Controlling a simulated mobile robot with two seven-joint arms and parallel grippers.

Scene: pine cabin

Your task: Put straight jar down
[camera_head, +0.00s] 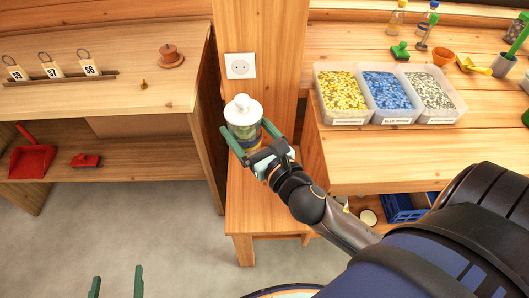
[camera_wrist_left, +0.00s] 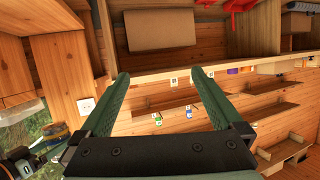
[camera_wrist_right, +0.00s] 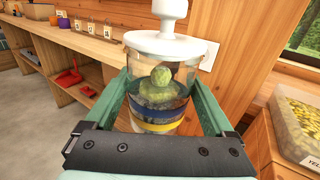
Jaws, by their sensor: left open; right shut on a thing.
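The straight jar (camera_head: 243,118) is clear glass with a white knobbed lid, greenish contents and blue and yellow bands. In the right wrist view the jar (camera_wrist_right: 160,85) stands upright between the two green fingers of my right gripper (camera_wrist_right: 160,85), which is shut on it. In the head view my right gripper (camera_head: 250,143) holds it in front of the wooden post, over the low wooden stand (camera_head: 255,205). I cannot tell any gap below the jar; its base is hidden. My left gripper (camera_head: 117,283) is open and empty at the bottom left, also in the left wrist view (camera_wrist_left: 160,75).
A workbench (camera_head: 400,155) on the right carries bins of yellow, blue and grey pieces (camera_head: 343,93). A shelf unit (camera_head: 120,95) stands on the left with number tags and a red dustpan (camera_head: 32,160). A socket (camera_head: 240,66) is on the post. The grey floor between is clear.

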